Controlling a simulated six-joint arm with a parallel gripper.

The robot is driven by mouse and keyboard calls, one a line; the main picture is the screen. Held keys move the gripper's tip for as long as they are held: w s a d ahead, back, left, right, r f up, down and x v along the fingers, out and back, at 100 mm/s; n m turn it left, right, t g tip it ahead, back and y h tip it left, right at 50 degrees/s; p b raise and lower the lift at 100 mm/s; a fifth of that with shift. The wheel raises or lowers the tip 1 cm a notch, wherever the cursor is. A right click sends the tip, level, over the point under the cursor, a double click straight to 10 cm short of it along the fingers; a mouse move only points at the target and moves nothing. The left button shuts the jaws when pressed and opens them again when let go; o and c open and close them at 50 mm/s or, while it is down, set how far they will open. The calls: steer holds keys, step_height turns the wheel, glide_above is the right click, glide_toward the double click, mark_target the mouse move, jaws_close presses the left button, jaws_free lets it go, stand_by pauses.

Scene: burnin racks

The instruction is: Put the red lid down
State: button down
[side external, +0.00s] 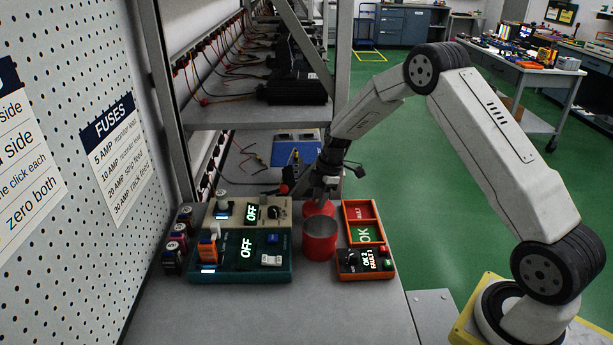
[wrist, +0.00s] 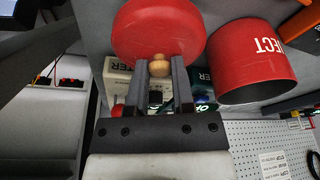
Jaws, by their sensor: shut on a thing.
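The round red lid (wrist: 140,30) has a small wooden knob (wrist: 158,62). My gripper (wrist: 159,68) is shut on this knob, one finger on each side. In the side view the lid (side external: 312,207) shows just behind the red can (side external: 319,242), below my gripper (side external: 328,190). The can stands upright and open on the bench, and its mouth is uncovered. It also shows in the wrist view (wrist: 255,70), right of the lid, with white letters ending in "JECT". I cannot tell whether the lid touches the bench.
Left of the can are a green tester (side external: 225,274) and a beige tester (side external: 285,213), both reading OFF. Right of it is an orange tray (side external: 376,212) with FAULT and OK areas. A rack post (side external: 343,60) rises behind. The front bench (side external: 270,315) is clear.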

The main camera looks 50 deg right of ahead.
mark_target(328, 202)
steer(key=shift+f, duration=0.1)
steer(key=shift+w+f, duration=0.2)
steer(key=shift+f, duration=1.55)
steer(key=shift+f, duration=0.1)
steer(key=shift+c, duration=2.4)
jaws_free()
steer(key=v, duration=1.2)
